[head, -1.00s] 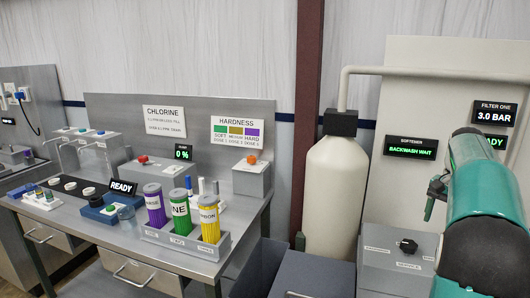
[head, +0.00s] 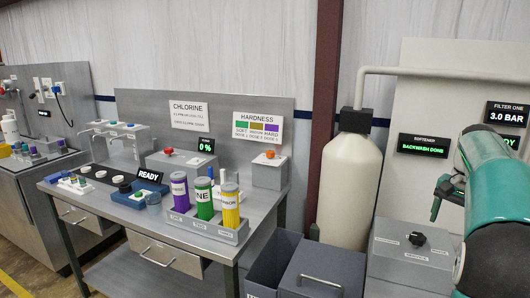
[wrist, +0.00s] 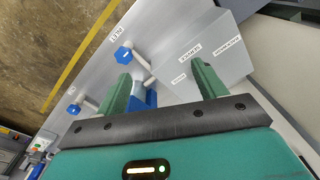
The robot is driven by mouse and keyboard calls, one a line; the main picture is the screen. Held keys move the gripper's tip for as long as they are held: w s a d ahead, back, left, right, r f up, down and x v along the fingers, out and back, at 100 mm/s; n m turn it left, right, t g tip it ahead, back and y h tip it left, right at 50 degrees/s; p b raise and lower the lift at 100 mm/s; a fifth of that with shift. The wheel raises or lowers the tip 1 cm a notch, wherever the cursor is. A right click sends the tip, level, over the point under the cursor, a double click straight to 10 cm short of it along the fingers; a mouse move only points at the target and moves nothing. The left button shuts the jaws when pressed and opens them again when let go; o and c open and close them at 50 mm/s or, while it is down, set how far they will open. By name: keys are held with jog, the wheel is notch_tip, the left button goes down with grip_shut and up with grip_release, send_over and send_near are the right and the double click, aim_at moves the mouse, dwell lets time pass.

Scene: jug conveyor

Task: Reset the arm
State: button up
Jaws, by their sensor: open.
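My arm is at the right edge of the head view, a teal link in front of the filter panel. Behind the fingers are a grey panel (wrist: 175,35) with small labels and a blue valve handle (wrist: 123,53). In the head view my gripper (head: 437,205) is a small dark and green shape left of the teal link; its fingers are hard to make out there.
A softener box (head: 412,252) with a black knob (head: 417,239) stands below my arm. A cream tank (head: 350,190) is to its left. A steel bench (head: 150,220) holds purple, green and yellow canisters in a rack (head: 200,224). The softener display (head: 422,145) reads "BACKWASH DONE".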

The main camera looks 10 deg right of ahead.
jog(key=s+a+r+n+t, duration=0.1)
jog(key=s+a+n, duration=0.2)
jog(key=a, duration=0.8)
jog(key=s+a+r+n+t, duration=0.1)
jog(key=s+a+n+t, duration=0.15)
jog(key=a, duration=0.85)
jog(key=s+a+f+n+t, duration=0.1)
jog(key=s+a+f+n, duration=0.5)
jog(key=s+a, duration=0.7)
notch_tip(320, 180, down, 3)
jog(key=shift+s+a+r, duration=0.1)
jog(key=shift+s+a, duration=0.25)
jog(key=shift+s, duration=0.1)
